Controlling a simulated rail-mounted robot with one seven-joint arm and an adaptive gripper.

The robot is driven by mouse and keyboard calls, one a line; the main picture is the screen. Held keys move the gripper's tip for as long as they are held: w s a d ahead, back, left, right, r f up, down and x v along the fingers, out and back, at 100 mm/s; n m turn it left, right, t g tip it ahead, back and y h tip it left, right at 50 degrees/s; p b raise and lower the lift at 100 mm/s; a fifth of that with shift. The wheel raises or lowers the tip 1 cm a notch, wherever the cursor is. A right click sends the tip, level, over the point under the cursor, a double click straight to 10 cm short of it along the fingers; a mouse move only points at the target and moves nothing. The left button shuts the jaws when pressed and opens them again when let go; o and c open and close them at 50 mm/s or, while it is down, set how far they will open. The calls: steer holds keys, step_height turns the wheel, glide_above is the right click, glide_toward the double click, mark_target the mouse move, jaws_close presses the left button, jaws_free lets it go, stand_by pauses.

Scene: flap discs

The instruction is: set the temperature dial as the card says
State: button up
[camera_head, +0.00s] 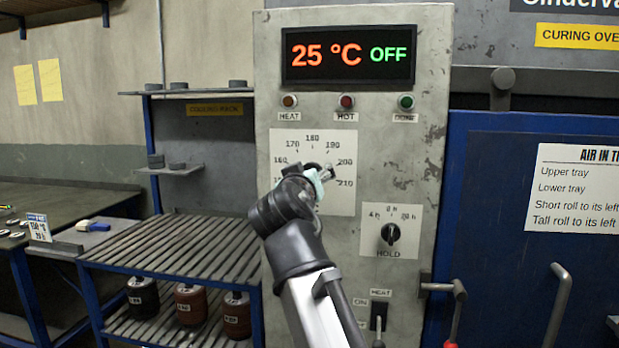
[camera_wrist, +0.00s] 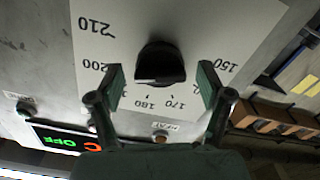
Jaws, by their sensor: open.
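The temperature dial is a black knob (camera_wrist: 160,60) on a white scale plate (camera_head: 285,145) marked up to 210. My gripper (camera_wrist: 161,86) is open in the wrist view, one finger on each side of the knob's near edge. I cannot tell whether either finger touches it. In the head view my gripper (camera_head: 322,175) is in front of the plate and hides most of the knob. The knob's pointer direction is not clear. A small white card (camera_head: 38,228) stands on the left bench; its print is too small to read surely.
The display (camera_head: 348,55) reads 25 °C and OFF. Below the dial are the HOLD knob (camera_head: 390,233) and the HEAT switch (camera_head: 379,314). A slatted rack (camera_head: 175,250) stands to the left, a blue oven door (camera_head: 490,200) to the right.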

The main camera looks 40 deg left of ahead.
steer(key=shift+s, duration=0.1)
steer(key=v, duration=1.2)
